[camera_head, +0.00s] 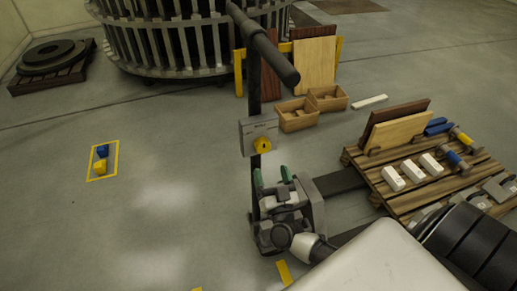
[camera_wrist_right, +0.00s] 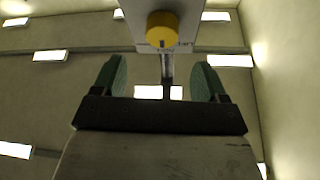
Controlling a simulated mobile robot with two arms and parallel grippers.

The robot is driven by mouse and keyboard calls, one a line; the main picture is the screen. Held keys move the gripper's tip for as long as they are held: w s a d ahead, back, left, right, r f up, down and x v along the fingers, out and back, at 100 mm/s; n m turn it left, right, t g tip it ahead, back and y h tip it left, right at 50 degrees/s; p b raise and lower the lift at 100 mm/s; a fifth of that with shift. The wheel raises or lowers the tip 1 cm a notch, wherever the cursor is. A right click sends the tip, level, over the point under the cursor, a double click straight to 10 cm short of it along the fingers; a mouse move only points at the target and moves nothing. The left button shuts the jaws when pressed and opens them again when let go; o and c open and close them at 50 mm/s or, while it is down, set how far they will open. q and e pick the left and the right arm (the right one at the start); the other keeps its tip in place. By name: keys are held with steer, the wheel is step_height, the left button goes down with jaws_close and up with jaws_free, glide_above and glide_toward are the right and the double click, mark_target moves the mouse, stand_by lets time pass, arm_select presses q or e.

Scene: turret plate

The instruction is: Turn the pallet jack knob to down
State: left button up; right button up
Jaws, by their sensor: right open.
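The yellow knob (camera_head: 262,145) sits on the front of a grey box on the pallet jack's upright post (camera_head: 254,90). In the right wrist view the round yellow knob (camera_wrist_right: 162,30) is at the top middle, on the light panel (camera_wrist_right: 190,12), whose lettering is partly hidden and too small to read surely. A dark mark shows at the knob's lower edge. My right gripper (camera_head: 271,178) is open and empty, with green pads pointing up, below the knob. In the wrist view its fingers (camera_wrist_right: 162,78) stand apart, left and right of the post. My left gripper is not in view.
The jack's dark handle (camera_head: 264,45) extends above the box. A wooden pallet (camera_head: 405,200) carrying white blocks, boards and tools stands at right. Two small wooden boxes (camera_head: 298,118) lie behind the post. The floor to the left is mostly clear around a yellow-outlined rectangle (camera_head: 91,179).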

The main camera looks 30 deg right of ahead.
mark_target(264, 149)
steer(key=x, duration=0.7)
steer(key=shift+w+p, duration=0.3)
steer(key=shift+w, duration=0.05)
steer(key=c, duration=0.9)
steer(key=shift+m, duration=0.3)
steer(key=m+g+h+p, duration=0.1)
steer(key=m, duration=0.2)
steer(key=m+g+h+p, duration=0.1)
steer(key=m, duration=0.2)
steer(key=shift+a+r+h, duration=0.1)
steer(key=shift+h, duration=0.3)
steer(key=shift+m+g+h+p, duration=0.3)
steer(key=shift+m+g+p, duration=0.25)
steer(key=shift+m, duration=1.1)
steer(key=shift+m+g+h+p, duration=0.3)
steer(key=shift+m+g+p, duration=0.25)
steer(key=shift+m, duration=1.1)
steer(key=shift+g, duration=0.3)
